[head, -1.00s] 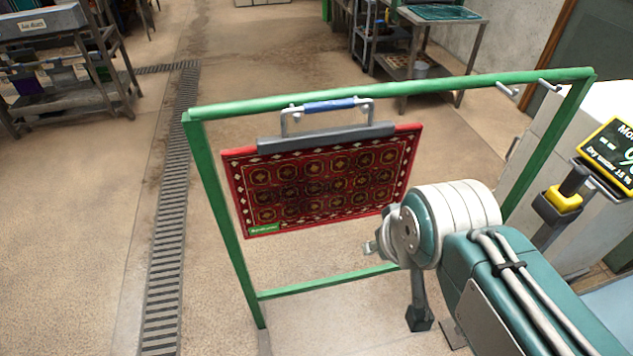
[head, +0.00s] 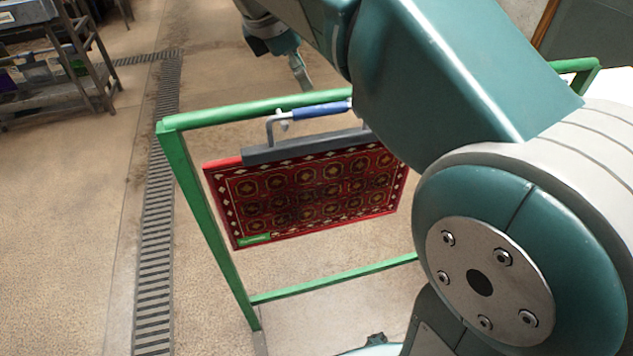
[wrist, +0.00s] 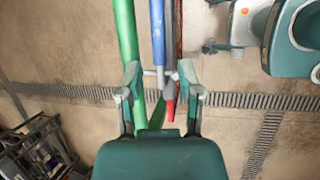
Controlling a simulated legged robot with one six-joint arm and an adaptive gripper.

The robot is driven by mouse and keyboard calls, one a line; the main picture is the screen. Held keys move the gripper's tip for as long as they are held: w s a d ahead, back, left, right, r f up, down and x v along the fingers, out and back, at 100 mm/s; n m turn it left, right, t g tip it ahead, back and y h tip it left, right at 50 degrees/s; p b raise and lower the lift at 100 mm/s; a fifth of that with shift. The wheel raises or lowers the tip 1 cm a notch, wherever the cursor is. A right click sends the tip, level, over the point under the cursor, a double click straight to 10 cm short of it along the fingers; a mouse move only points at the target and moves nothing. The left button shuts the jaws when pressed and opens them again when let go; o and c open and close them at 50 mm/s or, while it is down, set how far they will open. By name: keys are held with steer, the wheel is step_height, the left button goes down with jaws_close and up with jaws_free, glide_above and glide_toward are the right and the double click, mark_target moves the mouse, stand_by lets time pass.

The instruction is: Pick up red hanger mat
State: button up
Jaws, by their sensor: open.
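The red hanger mat (head: 310,190) is a patterned red rug hanging upright from a grey clamp bar (head: 300,146) with a blue-handled metal hanger (head: 322,110). It hangs from the green rack's top rail (head: 235,112). My gripper (head: 300,70) is above the hanger, partly hidden by my arm. In the wrist view my gripper (wrist: 160,82) is open and empty. The blue handle (wrist: 158,30) runs toward the gap between its fingers, with the green rail (wrist: 125,30) beside it at the left finger. The mat's thin red edge shows at the right (wrist: 170,110).
A floor drain grate (head: 155,250) runs along the left. A grey metal cart (head: 60,70) stands at the upper left. My arm hides much of the rack's right side. The floor between the drain and the cart is clear.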

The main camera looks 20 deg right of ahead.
mark_target(318, 107)
steer(key=x, duration=0.5)
steer(key=shift+d+r, duration=0.1)
steer(key=x, duration=0.5)
steer(key=shift+w+f, duration=0.2)
steer(key=shift+f, duration=0.25)
steer(key=shift+f, duration=0.25)
steer(key=shift+r, duration=0.1)
jaws_close()
